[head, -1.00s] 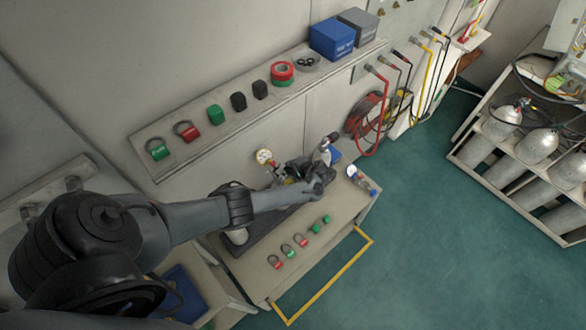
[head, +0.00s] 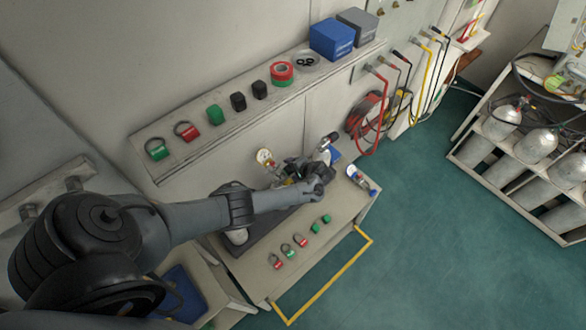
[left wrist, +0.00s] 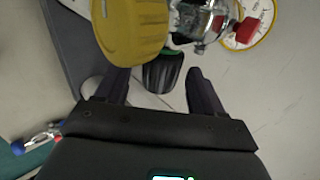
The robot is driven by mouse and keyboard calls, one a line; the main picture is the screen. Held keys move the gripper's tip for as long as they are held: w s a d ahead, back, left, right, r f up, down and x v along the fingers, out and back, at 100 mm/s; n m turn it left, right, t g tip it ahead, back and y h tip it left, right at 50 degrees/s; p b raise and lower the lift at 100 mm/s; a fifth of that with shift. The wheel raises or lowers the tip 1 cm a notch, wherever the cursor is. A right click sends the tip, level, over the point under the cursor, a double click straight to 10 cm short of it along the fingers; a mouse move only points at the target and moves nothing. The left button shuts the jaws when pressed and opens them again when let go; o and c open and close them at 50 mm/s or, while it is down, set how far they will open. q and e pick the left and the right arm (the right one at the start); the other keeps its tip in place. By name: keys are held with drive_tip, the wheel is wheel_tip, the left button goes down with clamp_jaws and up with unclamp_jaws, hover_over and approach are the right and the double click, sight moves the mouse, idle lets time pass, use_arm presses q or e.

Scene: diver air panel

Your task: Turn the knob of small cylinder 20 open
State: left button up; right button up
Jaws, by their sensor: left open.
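In the left wrist view, a black ribbed knob (left wrist: 163,74) with a green ring sits between the two fingers of my left gripper (left wrist: 158,88). The gripper is open, with a gap visible at the right finger. A chrome valve body (left wrist: 205,22) and a large yellow ribbed part (left wrist: 130,32) lie just beyond the knob. No number can be read, so I cannot tell which cylinder this is. In the head view, my left gripper (head: 303,170) is over the back of the workbench (head: 325,240) and hides most of the valve there. My right gripper is not in view.
A pressure gauge (head: 264,156) stands close to the left of the gripper. Another gauge fitting (head: 358,177) lies at the bench's right end. Red and green tags (head: 288,251) lie along the front. A shelf (head: 225,125) runs above the bench.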

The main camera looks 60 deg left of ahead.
use_arm(q)
drive_tip(key=p+v, duration=0.3)
drive_tip(key=v, duration=0.7)
drive_tip(key=shift+d+r, duration=0.15)
drive_tip(key=shift+r, duration=0.1)
drive_tip(key=s+a+r+t+h+p, duration=0.1)
drive_tip(key=a+r+h+p, duration=0.2)
drive_tip(key=a+h, duration=0.8)
drive_tip(key=shift+n, duration=0.4)
drive_tip(key=f+b, duration=0.3)
drive_tip(key=d+f+b, duration=0.1)
drive_tip(key=f+b, duration=0.3)
drive_tip(key=d+f+b, duration=0.1)
drive_tip(key=f+b, duration=0.2)
drive_tip(key=shift+s+f, duration=0.1)
drive_tip(key=shift+f, duration=0.2)
drive_tip(key=shift+c, duration=0.2)
